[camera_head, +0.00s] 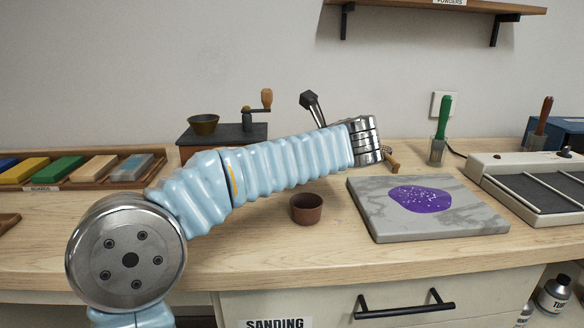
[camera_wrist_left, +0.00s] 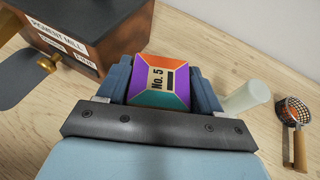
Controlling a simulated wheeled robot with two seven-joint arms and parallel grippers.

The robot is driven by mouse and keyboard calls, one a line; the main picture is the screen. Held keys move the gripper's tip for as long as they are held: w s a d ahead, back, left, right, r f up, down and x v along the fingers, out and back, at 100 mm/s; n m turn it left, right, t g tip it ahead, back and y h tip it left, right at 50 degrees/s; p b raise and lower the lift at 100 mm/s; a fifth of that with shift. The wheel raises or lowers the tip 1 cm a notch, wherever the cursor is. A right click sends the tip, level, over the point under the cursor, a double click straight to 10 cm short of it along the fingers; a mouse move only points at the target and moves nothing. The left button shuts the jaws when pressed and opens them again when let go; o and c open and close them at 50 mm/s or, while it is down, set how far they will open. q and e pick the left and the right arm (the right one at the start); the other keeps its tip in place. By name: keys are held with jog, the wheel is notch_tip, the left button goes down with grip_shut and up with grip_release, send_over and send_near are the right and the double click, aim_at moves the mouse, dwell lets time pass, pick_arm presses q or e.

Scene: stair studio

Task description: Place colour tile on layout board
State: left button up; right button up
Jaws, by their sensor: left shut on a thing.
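My left gripper (camera_wrist_left: 160,88) is shut on a block-like tile (camera_wrist_left: 171,68) with orange, purple and teal faces and a "No. 5" label. In the wrist view the tile sits between the two dark fingers, with wooden bench beyond. In the head view my left arm reaches across the bench towards the back; its fingers and the tile are hidden behind the wrist. A grey marble slab (camera_head: 385,222) with a purple patch (camera_head: 421,199) lies right of the arm. I cannot tell which thing is the layout board. My right gripper is not in view.
A pigment mill (camera_head: 228,136) stands behind the arm and shows close in the wrist view (camera_wrist_left: 95,25). A brown cup (camera_head: 306,209) stands in front of the arm. A strainer (camera_wrist_left: 294,112) and a pale cylinder (camera_wrist_left: 246,97) are near the gripper. A framed panel device (camera_head: 540,185) is far right.

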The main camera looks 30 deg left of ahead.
pick_arm(q)
jog(key=shift+a+f, duration=0.25)
jog(key=shift+f, duration=0.05)
jog(key=shift+a+f, duration=0.15)
jog(key=shift+f, duration=0.8)
jog(key=shift+a+f, duration=0.1)
jog(key=shift+f, duration=0.8)
jog(key=o, duration=0.8)
jog(key=shift+f, duration=0.15)
